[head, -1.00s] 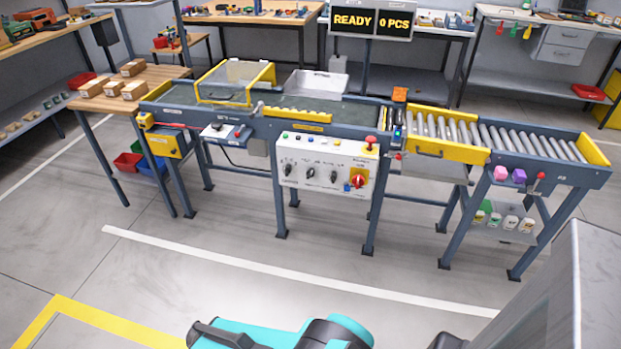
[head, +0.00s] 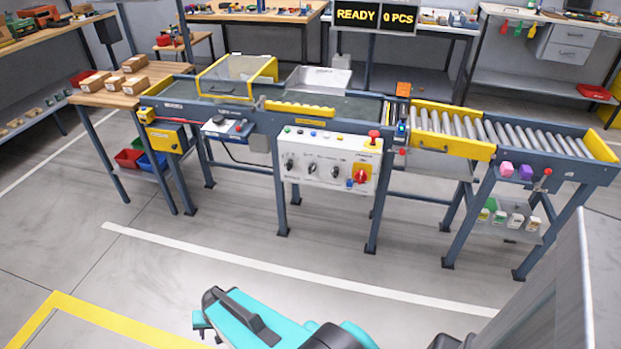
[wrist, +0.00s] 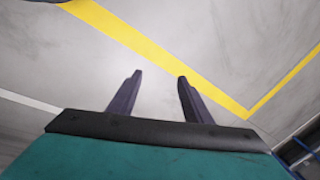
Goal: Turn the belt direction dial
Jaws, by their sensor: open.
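A white control panel (head: 326,174) hangs on the front of the conveyor. It carries several black dials (head: 311,170) in a row and a red knob on a yellow plate (head: 361,177) at its right. The dial labels are too small to read, so I cannot tell which is the belt direction dial. In the wrist view my gripper (wrist: 159,82) is open and empty, with two dark fingers apart above the bare floor. My teal arm shows at the bottom of the head view, well short of the panel.
The conveyor has a dark belt (head: 350,106) at left and metal rollers (head: 500,131) at right. A red mushroom button (head: 373,137) stands on the panel's top right. A display (head: 375,17) reads "READY 0 PCS". The floor before the conveyor is clear, with white and yellow lines.

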